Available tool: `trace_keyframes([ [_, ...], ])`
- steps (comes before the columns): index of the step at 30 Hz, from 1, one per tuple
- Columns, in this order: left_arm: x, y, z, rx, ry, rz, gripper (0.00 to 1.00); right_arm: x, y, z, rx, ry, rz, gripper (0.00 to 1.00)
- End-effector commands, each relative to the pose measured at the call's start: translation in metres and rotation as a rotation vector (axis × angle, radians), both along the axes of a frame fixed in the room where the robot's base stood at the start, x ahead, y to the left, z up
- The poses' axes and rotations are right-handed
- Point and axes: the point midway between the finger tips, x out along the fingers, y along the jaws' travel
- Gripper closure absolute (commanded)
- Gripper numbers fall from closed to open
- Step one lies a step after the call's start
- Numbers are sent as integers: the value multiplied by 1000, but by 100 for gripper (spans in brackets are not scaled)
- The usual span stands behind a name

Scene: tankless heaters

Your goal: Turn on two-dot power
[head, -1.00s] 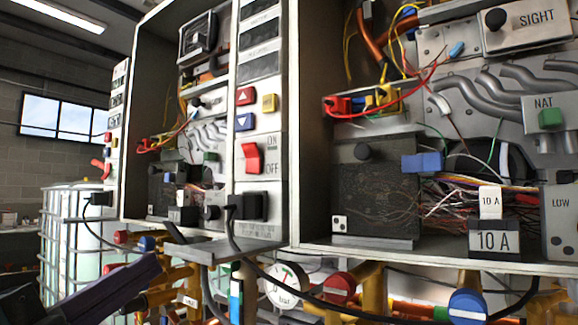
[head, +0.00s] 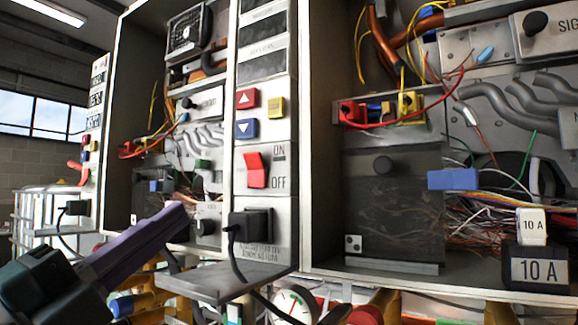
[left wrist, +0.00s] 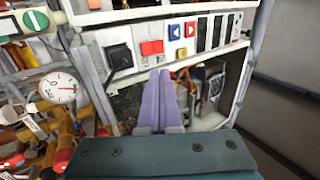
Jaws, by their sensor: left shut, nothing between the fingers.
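A red rocker switch (head: 256,170) sits on the white control panel, beside ON and OFF lettering. It also shows in the left wrist view (left wrist: 152,47); I cannot tell which side is pressed. A white two-dot label (head: 353,243) is on the dark cover (head: 392,210) in the right cabinet. A small white label (head: 133,219) in the middle cabinet is too small to read. My left gripper (head: 182,218) is shut and empty, lower left of the switch, before the middle cabinet; its purple fingers (left wrist: 160,75) point toward the panel. My right gripper is not in view.
A black plug (head: 250,229) with a hanging cable sits just below the switch. Red (head: 247,98), blue (head: 246,128) and yellow (head: 276,107) buttons are above it. A metal shelf (head: 215,282) juts out below. Pipes and a gauge (head: 295,303) lie lower.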

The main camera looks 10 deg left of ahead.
Motion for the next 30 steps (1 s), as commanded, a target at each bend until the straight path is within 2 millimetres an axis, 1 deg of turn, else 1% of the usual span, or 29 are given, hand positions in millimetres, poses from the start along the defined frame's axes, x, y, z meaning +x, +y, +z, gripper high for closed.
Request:
trace_keyframes([
  [1,6,-2,8,-1,-3,0,100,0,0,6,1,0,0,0],
  [6,35,-13,28,-2,-3,-1,100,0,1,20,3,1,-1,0],
  [12,70,-25,48,-3,-1,0,100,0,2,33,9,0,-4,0],
  [15,84,-31,56,-2,0,-1,100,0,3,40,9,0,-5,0],
  [21,100,-37,64,-1,2,-1,100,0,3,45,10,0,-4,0],
  [30,104,-38,64,0,1,0,100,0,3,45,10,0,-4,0],
])
